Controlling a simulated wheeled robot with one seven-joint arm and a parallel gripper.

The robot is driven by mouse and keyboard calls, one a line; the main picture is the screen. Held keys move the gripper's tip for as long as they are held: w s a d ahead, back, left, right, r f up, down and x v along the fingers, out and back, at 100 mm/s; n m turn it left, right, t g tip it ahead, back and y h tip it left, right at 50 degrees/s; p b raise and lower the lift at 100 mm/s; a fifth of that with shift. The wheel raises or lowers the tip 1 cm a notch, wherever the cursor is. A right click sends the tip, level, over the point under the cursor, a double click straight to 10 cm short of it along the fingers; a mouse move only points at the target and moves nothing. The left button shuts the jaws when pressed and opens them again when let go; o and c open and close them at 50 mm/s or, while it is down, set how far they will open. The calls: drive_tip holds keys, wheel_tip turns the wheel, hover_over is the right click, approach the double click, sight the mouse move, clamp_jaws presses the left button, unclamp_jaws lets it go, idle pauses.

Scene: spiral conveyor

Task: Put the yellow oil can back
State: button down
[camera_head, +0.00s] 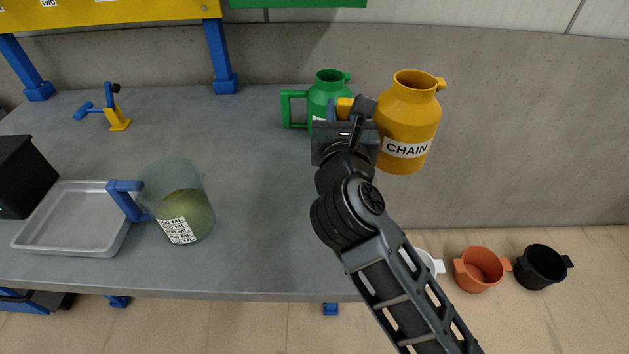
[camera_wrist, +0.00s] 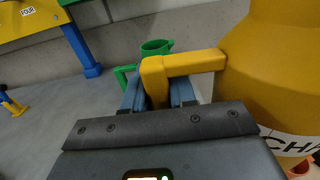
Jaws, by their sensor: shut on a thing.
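The yellow oil can (camera_head: 409,115) has a "CHAIN" label and stands out at the right of the grey table, tilted slightly. My gripper (camera_head: 345,108) is shut on its handle. In the wrist view the yellow oil can (camera_wrist: 285,75) fills the right side, and my gripper (camera_wrist: 160,95) has its blue fingers on either side of the handle. The can's base appears beyond the table's right end, with wall behind it; I cannot tell its exact height. A green can (camera_head: 328,92) stands on the table just left of the yellow one, partly hidden by my gripper.
A clear jug (camera_head: 180,185) with greenish liquid, a metal tray (camera_head: 70,245), a black box (camera_head: 22,175) and a small blue-yellow tool (camera_head: 115,118) are on the table's left. An orange pot (camera_head: 480,268) and a black pot (camera_head: 540,265) are at lower right. The table's middle is clear.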

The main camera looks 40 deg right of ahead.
drive_tip(key=shift+w+a+f, duration=0.85)
drive_tip(key=shift+a+f, duration=0.7)
drive_tip(key=shift+f, duration=0.15)
drive_tip(key=shift+w+a+f, duration=0.85)
drive_tip(key=shift+a+f, duration=0.75)
drive_tip(key=shift+f, duration=0.15)
drive_tip(key=shift+w+a+f, duration=0.85)
drive_tip(key=shift+a+f, duration=0.7)
drive_tip(key=shift+f, duration=0.15)
drive_tip(key=c, duration=1.2)
unclamp_jaws()
drive_tip(key=shift+f, duration=0.15)
drive_tip(key=shift+c, duration=0.2)
drive_tip(key=o, duration=0.3)
drive_tip(key=shift+f, duration=0.1)
drive_tip(key=b+v, duration=0.2)
drive_tip(key=v, duration=0.5)
drive_tip(key=shift+s+a, duration=0.2)
drive_tip(key=shift+a, duration=0.15)
